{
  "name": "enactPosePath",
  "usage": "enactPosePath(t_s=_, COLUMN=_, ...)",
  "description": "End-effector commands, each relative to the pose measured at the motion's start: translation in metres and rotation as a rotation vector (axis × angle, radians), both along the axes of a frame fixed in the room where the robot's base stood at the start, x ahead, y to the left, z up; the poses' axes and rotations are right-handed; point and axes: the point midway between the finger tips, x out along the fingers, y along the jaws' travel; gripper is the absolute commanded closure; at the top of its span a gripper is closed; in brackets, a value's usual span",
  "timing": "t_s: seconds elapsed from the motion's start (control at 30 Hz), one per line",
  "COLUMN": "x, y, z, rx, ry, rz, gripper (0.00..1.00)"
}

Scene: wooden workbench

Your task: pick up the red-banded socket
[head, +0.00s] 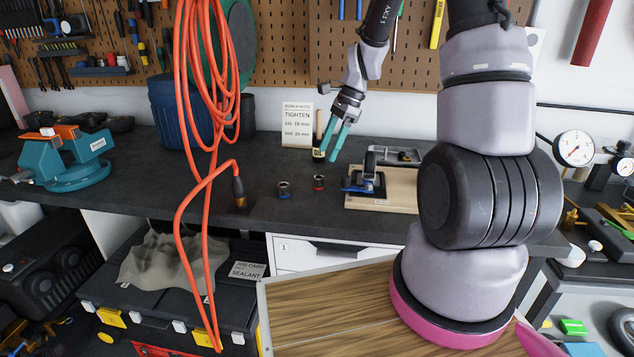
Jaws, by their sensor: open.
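The red-banded socket (319,182) stands upright on the dark bench top. It is a small dark cylinder with a red band. A similar socket with a blue band (284,189) stands a little to its left and nearer the front edge. My gripper (329,158) points down with its teal fingers apart and nothing visible between them. It is above and slightly right of the red-banded socket in the picture, apart from it. How far the fingertips are in depth from the socket is hard to tell.
A blue and black fixture (364,184) on a wooden board stands just right of the sockets. An orange cable (207,150) hangs at left, its plug near the blue-banded socket. A sign (298,125) leans behind. A teal vise (66,162) sits far left. Bench between is clear.

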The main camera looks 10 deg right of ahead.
Motion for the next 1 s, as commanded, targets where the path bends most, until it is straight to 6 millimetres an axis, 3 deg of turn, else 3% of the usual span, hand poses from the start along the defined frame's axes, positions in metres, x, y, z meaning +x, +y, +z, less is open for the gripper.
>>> enactPosePath(t_s=0.13, x=-0.003, y=0.010, z=-0.024, rx=0.001, ry=0.004, rz=0.003, gripper=0.31)
enactPosePath(t_s=0.37, x=-0.003, y=0.017, z=-0.042, rx=0.000, ry=0.001, rz=0.003, gripper=0.31)
enactPosePath(t_s=0.7, x=-0.008, y=0.031, z=-0.084, rx=0.001, ry=0.001, rz=0.004, gripper=0.31)
enactPosePath(t_s=0.97, x=-0.007, y=0.033, z=-0.087, rx=-0.001, ry=-0.003, rz=0.003, gripper=0.31)
enactPosePath(t_s=1.0, x=-0.007, y=0.033, z=-0.087, rx=-0.001, ry=-0.003, rz=0.003, gripper=0.35)
